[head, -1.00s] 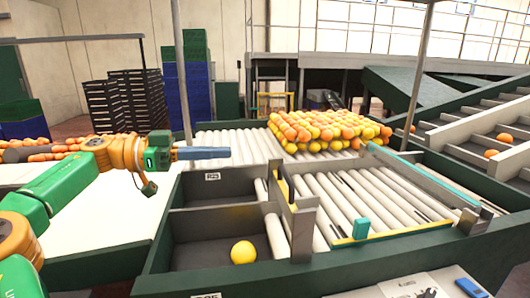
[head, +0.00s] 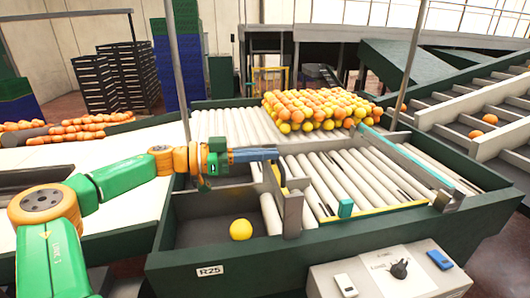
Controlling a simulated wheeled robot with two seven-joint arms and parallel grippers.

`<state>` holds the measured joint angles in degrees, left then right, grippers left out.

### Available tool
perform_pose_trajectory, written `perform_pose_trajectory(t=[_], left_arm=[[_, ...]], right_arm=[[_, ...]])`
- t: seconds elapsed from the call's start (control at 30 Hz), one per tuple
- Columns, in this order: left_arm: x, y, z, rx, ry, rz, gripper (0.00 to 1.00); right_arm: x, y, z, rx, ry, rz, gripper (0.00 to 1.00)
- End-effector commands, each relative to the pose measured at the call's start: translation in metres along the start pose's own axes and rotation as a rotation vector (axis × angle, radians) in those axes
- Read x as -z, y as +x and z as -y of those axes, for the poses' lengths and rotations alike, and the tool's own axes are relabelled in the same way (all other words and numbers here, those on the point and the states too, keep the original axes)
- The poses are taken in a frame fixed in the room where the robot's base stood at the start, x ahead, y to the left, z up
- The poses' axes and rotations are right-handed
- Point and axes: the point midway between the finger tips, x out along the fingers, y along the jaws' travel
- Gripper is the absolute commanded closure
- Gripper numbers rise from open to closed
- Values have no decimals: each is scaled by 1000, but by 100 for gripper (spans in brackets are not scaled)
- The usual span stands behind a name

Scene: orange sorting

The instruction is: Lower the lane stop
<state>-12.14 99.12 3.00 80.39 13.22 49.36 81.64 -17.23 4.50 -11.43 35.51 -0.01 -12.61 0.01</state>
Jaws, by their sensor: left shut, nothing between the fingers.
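My left gripper (head: 270,154) is shut and empty, pointing right. In the picture its tip lies over the upper end of a grey upright plate (head: 268,178) with a yellow part (head: 281,174) beside it. I cannot tell whether it touches them. The plate runs to a grey post (head: 292,214) at the front of the roller lane (head: 345,178). A yellow strip (head: 385,211) with a teal block (head: 345,208) crosses the lane's front end. I cannot tell for certain which part is the lane stop. My right gripper is out of view.
Oranges (head: 315,108) are piled on the rollers at the back. One orange (head: 241,229) lies in the front bin labelled R25 (head: 210,270). A control box (head: 385,285) with a black knob stands in front. A thin pole (head: 178,70) rises behind my left arm.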

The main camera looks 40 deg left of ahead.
Motion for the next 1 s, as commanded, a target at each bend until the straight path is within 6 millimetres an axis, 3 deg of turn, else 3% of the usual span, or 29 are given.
perform_pose_trajectory(t=[0.43, 0.57, 0.8, 1.0], left_arm=[[-8, 1, 0, 0, 0, -1, 100], [-31, 2, 0, 0, 0, 1, 100], [-88, 5, -1, -1, 0, 2, 100], [-90, 5, -1, 0, -1, 3, 100]], right_arm=[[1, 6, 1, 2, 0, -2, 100], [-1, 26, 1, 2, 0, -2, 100], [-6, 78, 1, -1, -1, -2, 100], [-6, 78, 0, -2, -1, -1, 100]])
